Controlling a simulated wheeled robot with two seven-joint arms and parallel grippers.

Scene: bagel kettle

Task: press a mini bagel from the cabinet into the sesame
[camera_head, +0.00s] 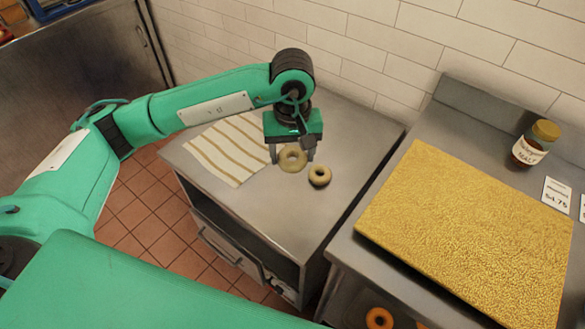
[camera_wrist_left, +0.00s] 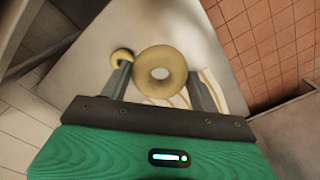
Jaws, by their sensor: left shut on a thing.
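My left gripper (camera_head: 291,154) is shut on a pale mini bagel (camera_head: 292,159) above the top of a steel cabinet (camera_head: 300,215). In the left wrist view the held bagel (camera_wrist_left: 160,72) sits between the two fingers (camera_wrist_left: 161,84), its hole facing the camera. The sesame (camera_head: 470,235) is a wide golden slab of seeds on the counter at right, apart from the gripper. My right gripper is out of view.
A striped cloth (camera_head: 228,148) lies on the cabinet's left part. A jar with a gold lid (camera_head: 533,144) and a price card (camera_head: 556,194) stand behind the sesame. Orange rings (camera_head: 379,318) show below the counter. A gap separates cabinet and counter; a tiled wall (camera_head: 350,45) closes the back.

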